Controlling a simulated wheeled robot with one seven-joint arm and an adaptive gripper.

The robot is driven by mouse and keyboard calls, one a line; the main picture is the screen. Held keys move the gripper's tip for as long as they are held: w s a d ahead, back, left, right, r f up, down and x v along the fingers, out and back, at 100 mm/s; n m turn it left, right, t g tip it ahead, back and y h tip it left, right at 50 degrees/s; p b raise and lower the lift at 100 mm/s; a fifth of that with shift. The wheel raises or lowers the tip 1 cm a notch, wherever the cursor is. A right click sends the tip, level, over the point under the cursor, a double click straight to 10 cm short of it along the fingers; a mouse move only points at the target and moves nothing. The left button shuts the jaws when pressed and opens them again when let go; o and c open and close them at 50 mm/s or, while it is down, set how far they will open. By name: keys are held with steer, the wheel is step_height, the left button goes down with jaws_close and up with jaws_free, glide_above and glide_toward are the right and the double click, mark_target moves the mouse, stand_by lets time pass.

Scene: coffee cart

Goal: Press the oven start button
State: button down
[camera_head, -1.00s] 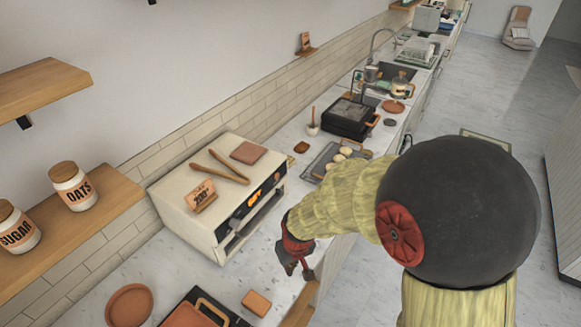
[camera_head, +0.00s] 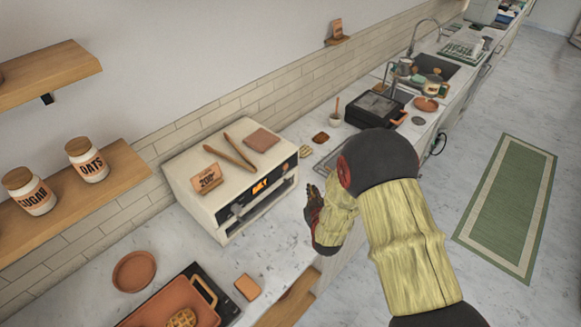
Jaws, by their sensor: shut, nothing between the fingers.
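The cream countertop oven (camera_head: 205,187) stands against the tiled wall. Its dark front panel (camera_head: 272,181) faces right and carries a lit orange display (camera_head: 259,187). Small controls show beside the display, but I cannot tell which one is the start button. My gripper (camera_head: 309,194), dark and red, is to the right of the oven's front, near its far end. It is shut and empty, seen partly from behind. A gap shows between it and the oven in the picture.
Wooden tongs (camera_head: 238,152), a small sign (camera_head: 207,179) and a brown cloth (camera_head: 263,138) lie on the oven. A black grill (camera_head: 374,106) stands farther along. A green rug (camera_head: 508,205) lies on the floor.

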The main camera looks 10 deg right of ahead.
mark_target(286, 167)
steer(key=shift+w+r+t, duration=0.25)
steer(key=shift+r+t, duration=0.05)
steer(key=shift+r, duration=0.35)
steer(key=w+a, duration=0.5)
steer(key=w, duration=0.2)
steer(key=shift+b, duration=0.3)
steer(key=shift+w+a, duration=0.1)
steer(key=shift+a, duration=0.05)
stand_by(1.1)
steer(key=shift+w+a+b, duration=0.2)
steer(key=shift+w+b, duration=0.05)
steer(key=shift+b, duration=0.1)
